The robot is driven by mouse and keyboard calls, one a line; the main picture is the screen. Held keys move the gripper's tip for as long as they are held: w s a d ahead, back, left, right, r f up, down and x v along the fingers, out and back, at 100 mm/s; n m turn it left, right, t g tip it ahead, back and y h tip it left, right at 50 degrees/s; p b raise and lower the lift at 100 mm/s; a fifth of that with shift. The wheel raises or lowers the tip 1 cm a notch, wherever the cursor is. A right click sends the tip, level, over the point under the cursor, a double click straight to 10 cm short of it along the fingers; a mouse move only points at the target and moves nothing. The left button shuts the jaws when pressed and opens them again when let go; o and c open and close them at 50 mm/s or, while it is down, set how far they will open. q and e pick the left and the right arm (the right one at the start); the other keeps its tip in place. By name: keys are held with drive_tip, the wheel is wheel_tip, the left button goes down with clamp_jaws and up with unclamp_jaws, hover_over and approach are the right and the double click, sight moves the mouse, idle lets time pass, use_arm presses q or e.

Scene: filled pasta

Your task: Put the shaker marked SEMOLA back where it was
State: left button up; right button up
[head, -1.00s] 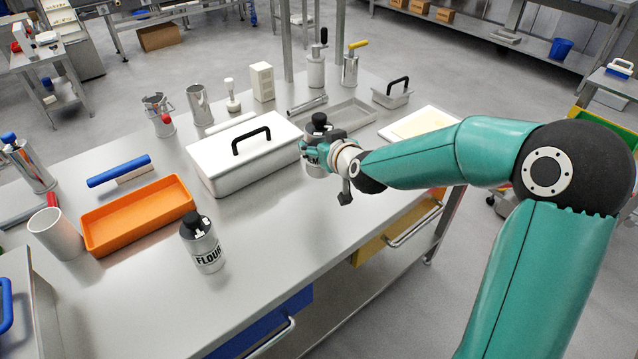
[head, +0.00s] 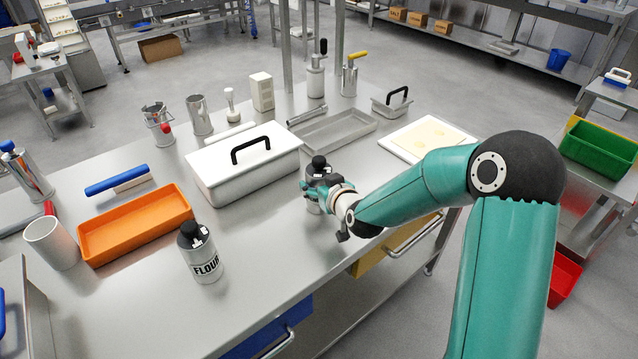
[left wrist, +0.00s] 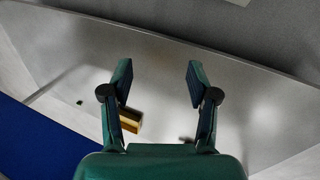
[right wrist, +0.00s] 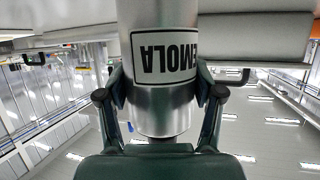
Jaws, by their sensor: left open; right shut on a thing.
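The SEMOLA shaker (head: 313,206) is a metal can with a black cap, held near the right front corner of the white lidded box. My right gripper (head: 322,187) is shut around it. In the right wrist view the shaker (right wrist: 160,90) sits between both fingers, its label upside down and partly cut off. I cannot tell whether its base touches the table. A similar shaker marked FLOUR (head: 203,256) stands upright near the table's front edge. My left gripper shows only in the left wrist view (left wrist: 160,75), open and empty.
The white lidded box (head: 235,180) and orange tray (head: 150,240) stand left of the held shaker. A shallow metal tray (head: 345,133) and a white board (head: 405,150) with dough lie behind it. Table space between the FLOUR shaker and my right gripper is clear.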

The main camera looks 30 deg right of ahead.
drive_tip(key=o, duration=1.4)
drive_tip(key=shift+o, duration=0.2)
drive_tip(key=shift+r, duration=0.1)
drive_tip(key=shift+s, duration=0.25)
drive_tip(key=v, duration=1.1)
drive_tip(key=shift+s+b, duration=0.2)
drive_tip(key=shift+b, duration=0.15)
drive_tip(key=shift+a+r, duration=0.1)
drive_tip(key=shift+a, duration=0.05)
